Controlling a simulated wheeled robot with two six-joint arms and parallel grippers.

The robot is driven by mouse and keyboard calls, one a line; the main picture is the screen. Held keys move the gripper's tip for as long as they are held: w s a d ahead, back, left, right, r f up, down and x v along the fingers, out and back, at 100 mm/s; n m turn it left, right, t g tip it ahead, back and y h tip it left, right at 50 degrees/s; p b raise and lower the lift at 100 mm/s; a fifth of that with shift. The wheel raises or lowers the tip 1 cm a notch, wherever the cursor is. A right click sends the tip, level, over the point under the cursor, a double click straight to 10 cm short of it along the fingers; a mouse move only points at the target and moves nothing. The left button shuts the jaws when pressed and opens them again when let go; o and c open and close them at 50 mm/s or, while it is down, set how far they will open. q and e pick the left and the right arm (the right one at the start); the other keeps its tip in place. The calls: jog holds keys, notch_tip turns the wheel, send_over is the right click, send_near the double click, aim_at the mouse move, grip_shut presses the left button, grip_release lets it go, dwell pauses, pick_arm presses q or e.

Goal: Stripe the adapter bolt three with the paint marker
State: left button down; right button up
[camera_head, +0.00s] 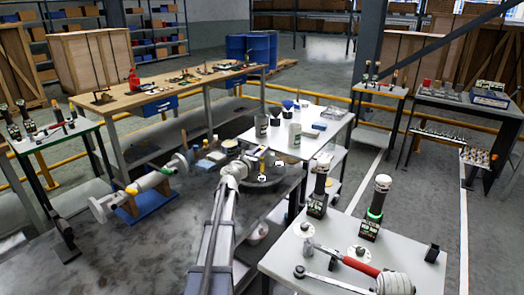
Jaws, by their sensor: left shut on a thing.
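My left gripper (247,157), at the end of my white arm, is over the dark bench in the middle of the head view. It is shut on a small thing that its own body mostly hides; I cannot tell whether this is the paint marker. A dark round part (272,187) lies just right of and below the gripper, with small pale and yellow pieces on it. I cannot pick out adapter bolt three. My right gripper is not in view.
A white table (295,147) with cans is behind. At front right, another table (350,215) holds two black-and-white upright devices and a red-handled tool (358,265).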

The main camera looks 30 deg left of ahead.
pick_arm(q)
jog(key=shift+s+d+f, duration=0.1)
jog(key=shift+s+d, duration=0.15)
jog(key=shift+s, duration=0.15)
dwell(0.8)
jog(key=shift+w, duration=0.1)
dwell(0.4)
jog(key=shift+r, duration=0.3)
dwell(0.3)
notch_tip(320, 180, up, 5)
jog(key=p, duration=0.5)
jog(key=shift+f, duration=0.1)
dwell(0.4)
